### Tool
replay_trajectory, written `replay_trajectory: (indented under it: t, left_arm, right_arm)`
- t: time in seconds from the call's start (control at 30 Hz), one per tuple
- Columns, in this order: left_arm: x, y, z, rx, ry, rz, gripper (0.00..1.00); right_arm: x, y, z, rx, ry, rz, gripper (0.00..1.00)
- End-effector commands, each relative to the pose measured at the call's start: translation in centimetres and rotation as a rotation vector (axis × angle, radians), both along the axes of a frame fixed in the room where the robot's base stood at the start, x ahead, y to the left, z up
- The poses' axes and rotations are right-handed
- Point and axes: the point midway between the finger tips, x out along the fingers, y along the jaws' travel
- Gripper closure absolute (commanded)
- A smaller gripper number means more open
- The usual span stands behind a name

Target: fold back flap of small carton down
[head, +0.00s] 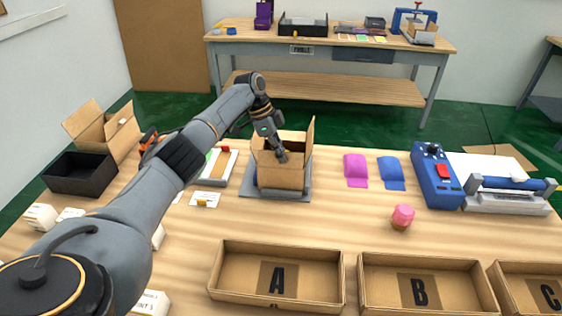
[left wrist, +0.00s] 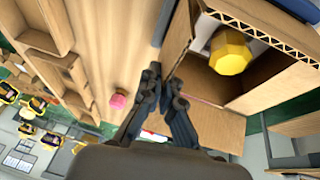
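The small carton (head: 282,177) stands upright and open-topped on a grey plate (head: 247,192) near the table's middle. Its right-hand flap (head: 310,136) stands up, and the far side is partly hidden behind my arm. My left gripper (head: 281,156) is over the carton's top, pointing down. In the left wrist view the gripper (left wrist: 163,76) has its fingertips close together with nothing seen between them, beside the open carton (left wrist: 267,82). A yellow faceted cap (left wrist: 231,52) shows inside the carton. I cannot tell whether the fingers touch a flap. My right gripper is out of view.
Trays A (head: 322,286), B (head: 380,293) and C (head: 515,297) line the near edge. A pink-capped bottle (head: 402,216) and a blue machine (head: 434,180) stand to the right. A black bin (head: 78,174) and an open carton (head: 104,134) are at left.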

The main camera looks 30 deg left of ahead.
Motion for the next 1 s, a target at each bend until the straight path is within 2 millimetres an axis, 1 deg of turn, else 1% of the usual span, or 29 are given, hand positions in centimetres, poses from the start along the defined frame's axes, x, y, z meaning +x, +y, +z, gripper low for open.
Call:
replay_trajectory:
  t: [0.03, 0.37, 0.47, 0.5, 0.83, 0.93, 1.0]
  left_arm:
    - [0.1, 0.1, -0.1, -0.004, 0.004, 0.002, 1.0]
    - [-0.1, 0.0, 0.0, -0.008, 0.014, -0.001, 1.0]
    - [-0.1, 0.0, 0.0, -0.008, 0.014, -0.001, 0.82]
    - [-0.1, 0.0, 0.0, -0.008, 0.013, -0.002, 0.75]
    - [0.0, 0.0, 0.2, -0.008, 0.012, -0.001, 0.75]
    - [0.0, 0.3, 1.0, -0.007, 0.01, -0.001, 0.75]
    - [-0.1, 0.8, 2.1, -0.008, 0.009, 0.0, 0.75]
  right_arm:
    - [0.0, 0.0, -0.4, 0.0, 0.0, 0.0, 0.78]
    - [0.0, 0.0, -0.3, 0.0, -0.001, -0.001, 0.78]
    - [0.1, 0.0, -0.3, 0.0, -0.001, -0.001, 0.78]
    - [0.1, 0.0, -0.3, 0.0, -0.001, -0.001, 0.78]
    - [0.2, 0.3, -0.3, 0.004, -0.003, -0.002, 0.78]
    - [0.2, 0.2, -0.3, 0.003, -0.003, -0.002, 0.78]
    - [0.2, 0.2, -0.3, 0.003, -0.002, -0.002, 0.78]
